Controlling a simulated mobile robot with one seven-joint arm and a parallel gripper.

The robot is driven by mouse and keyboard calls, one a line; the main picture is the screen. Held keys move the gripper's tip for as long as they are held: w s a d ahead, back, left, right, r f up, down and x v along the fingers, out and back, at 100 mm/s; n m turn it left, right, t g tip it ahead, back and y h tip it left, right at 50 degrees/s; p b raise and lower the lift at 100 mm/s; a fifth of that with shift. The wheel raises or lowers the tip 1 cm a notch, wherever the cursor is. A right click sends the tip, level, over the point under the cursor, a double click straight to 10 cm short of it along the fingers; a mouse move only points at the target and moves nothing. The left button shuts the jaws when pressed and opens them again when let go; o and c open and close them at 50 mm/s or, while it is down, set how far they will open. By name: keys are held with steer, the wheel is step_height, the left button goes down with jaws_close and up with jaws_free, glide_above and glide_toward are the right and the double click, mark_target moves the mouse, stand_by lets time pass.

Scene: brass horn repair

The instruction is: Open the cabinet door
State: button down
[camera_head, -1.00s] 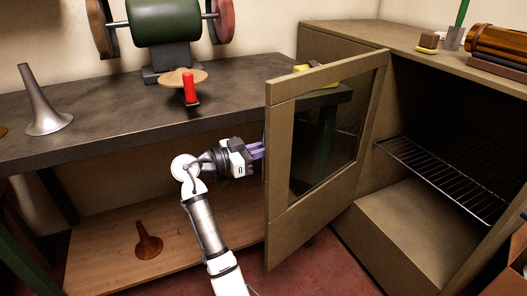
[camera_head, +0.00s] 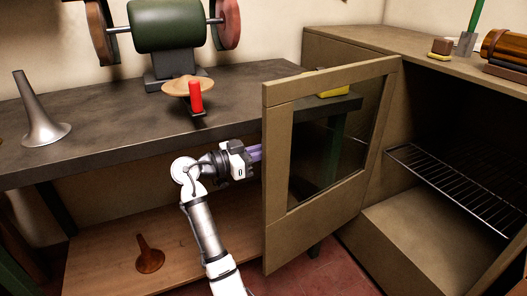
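The cabinet (camera_head: 411,238) stands at the right with its dark inside and a wire shelf (camera_head: 455,190) showing. Its door (camera_head: 277,190), a tan wooden frame around a glass pane, stands wide open, swung out to the left in front of the workbench. My gripper (camera_head: 256,153) is at the left side of the door, near its free edge. Its purple fingers point right and their tips run behind the door frame, so their opening and any handle are hidden. I cannot tell if they touch the door.
The dark workbench (camera_head: 100,118) with a green grinder (camera_head: 166,26) and a red-handled tool (camera_head: 196,97) lies behind my arm. A grey horn bell (camera_head: 40,118) stands on it. A brown bell (camera_head: 149,258) sits on the lower shelf. Small items stand on the cabinet top (camera_head: 375,45).

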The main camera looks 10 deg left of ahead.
steer(key=c, duration=1.8)
jaws_free()
steer(key=shift+a, duration=0.1)
steer(key=v, duration=1.3)
steer(key=shift+s+a+b, duration=0.2)
steer(key=shift+s+b, duration=0.05)
steer(key=shift+b, duration=0.05)
